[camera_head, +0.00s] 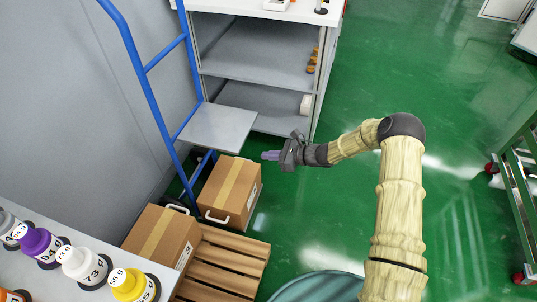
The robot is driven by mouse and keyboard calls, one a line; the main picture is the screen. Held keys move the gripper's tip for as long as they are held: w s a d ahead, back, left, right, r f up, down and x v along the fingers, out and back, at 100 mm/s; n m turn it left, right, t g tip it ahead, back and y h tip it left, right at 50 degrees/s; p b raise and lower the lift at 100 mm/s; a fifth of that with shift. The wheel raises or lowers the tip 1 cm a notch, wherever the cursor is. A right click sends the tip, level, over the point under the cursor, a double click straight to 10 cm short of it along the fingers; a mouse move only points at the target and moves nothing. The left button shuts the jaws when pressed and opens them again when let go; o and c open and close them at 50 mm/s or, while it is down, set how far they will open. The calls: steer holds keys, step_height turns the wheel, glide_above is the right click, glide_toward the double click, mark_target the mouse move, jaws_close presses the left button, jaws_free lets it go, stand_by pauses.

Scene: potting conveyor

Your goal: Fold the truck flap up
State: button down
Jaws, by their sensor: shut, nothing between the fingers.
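The truck is a blue-framed hand truck (146,85) that leans by the grey wall. Its flap is a grey plate (218,127) that sticks out to the right from the lower frame, lying about flat. My gripper (268,156) is shut and empty, pointing left. In the picture it is below and right of the flap's right corner, apart from it, by the upper right edge of a cardboard box (231,188). I cannot tell its exact height against the flap.
A second cardboard box (163,240) and a wooden pallet (225,262) are at lower left. A grey shelf unit (255,55) stands behind the flap. Numbered bottles (85,264) line a counter at left. Green floor (365,75) is open at upper right; a green cart (520,190) stands at right.

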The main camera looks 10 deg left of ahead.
steer(key=s+b+x, duration=0.1)
steer(key=b+x, duration=0.1)
steer(key=x, duration=0.6)
steer(key=r, duration=0.2)
steer(key=w+r, duration=0.1)
steer(key=r, duration=0.1)
steer(key=shift+w+d, duration=0.1)
steer(key=shift+d, duration=0.1)
steer(key=shift+a, duration=0.1)
